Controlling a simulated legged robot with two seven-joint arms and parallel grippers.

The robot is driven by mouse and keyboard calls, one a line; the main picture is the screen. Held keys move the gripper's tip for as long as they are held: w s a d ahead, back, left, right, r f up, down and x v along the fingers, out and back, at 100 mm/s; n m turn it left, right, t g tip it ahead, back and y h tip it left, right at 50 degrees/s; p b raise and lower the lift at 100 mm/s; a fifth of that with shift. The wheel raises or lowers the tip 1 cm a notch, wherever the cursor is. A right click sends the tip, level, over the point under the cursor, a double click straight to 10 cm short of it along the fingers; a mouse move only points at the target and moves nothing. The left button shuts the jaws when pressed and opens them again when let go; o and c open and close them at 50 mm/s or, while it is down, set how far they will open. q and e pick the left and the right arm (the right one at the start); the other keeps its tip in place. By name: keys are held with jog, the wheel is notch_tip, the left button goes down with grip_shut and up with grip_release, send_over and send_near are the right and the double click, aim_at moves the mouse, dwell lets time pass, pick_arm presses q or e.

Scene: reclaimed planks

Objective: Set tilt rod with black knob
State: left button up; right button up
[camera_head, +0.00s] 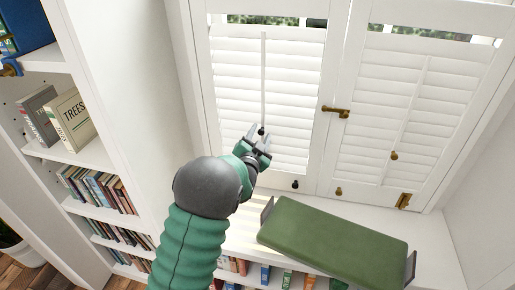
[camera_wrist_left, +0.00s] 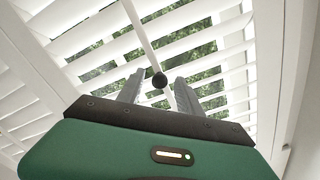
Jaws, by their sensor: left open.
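The white tilt rod (camera_head: 264,80) hangs down the left shutter panel (camera_head: 230,85) and ends in a black knob (camera_head: 262,131). My left gripper (camera_head: 259,138) is at the rod's lower end, its fingers pointing up at the panel. In the left wrist view the black knob (camera_wrist_left: 159,80) appears between the two open fingers, with the rod (camera_wrist_left: 138,28) running up behind it. I cannot tell whether a finger touches the knob. The slats look closed in the head view, but greenery shows between them in the wrist view. My right gripper is not in view.
The right shutter has its own rod with a brass knob (camera_head: 394,155). A brass latch (camera_head: 336,112) sits between the panels. Another black knob (camera_head: 295,184) is on the left panel's bottom rail. A green cushion (camera_head: 330,240) lies below. A bookcase (camera_head: 125,75) stands left.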

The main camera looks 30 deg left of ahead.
pick_arm(q)
jog(key=b+v, duration=0.4)
jog(key=v, duration=1.1)
jog(key=shift+s, duration=0.4)
jog(key=shift+d+r, duration=0.1)
jog(key=s+d+f+n+g+h+p, duration=0.2)
jog(key=s+d+f+g+h+p, duration=0.1)
jog(key=s+d+f+g+p, duration=0.25)
jog(key=s+d+f+n+g+p, duration=0.1)
jog(key=s+f+g+p, duration=0.1)
jog(key=s+g, duration=0.2)
jog(key=s+d+f+n+g+h+p, duration=0.1)
jog(key=s+d+f+g+p, duration=0.1)
jog(key=s+g, duration=0.3)
jog(key=s+f, duration=0.1)
jog(key=s, duration=0.3)
jog(key=shift+d, duration=0.3)
